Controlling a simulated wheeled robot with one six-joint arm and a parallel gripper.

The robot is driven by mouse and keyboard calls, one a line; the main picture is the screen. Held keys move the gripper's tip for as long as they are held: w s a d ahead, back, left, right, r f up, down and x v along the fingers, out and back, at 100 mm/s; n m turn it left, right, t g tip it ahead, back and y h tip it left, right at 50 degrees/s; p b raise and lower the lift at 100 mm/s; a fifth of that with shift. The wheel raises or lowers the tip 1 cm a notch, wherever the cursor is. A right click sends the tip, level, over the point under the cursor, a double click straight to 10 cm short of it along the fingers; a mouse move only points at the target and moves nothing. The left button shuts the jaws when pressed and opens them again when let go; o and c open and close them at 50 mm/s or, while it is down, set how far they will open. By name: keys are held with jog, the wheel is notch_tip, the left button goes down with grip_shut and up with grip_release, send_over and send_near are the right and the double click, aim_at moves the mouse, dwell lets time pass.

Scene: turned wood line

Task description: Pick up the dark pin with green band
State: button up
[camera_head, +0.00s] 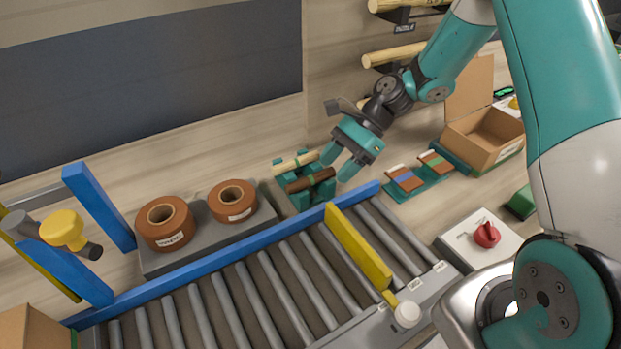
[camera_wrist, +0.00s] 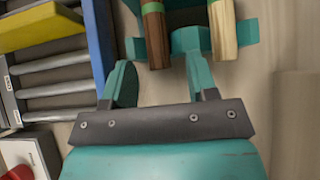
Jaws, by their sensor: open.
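The dark pin with the green band (camera_head: 311,180) lies across a teal rack (camera_head: 299,201) behind the roller conveyor. In the wrist view the dark pin (camera_wrist: 155,38) stands just beyond my fingertips, ahead of the gap and nearer the left finger. A pale pin with a green band (camera_head: 296,161) lies behind it on the same rack. In the wrist view the pale pin (camera_wrist: 223,32) is to the right, ahead of the right finger. My gripper (camera_head: 344,169) is open and empty, to the right of the rack. Both fingers show in the wrist view (camera_wrist: 162,82).
The blue rail (camera_head: 227,257) of the conveyor and a yellow bar (camera_head: 358,247) lie in front of the rack. Brown tape rolls (camera_head: 165,223) stand to its left. Colour sample cards (camera_head: 405,180) and a cardboard box (camera_head: 483,143) are to the right.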

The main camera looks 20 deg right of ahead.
grip_shut()
dwell(0.3)
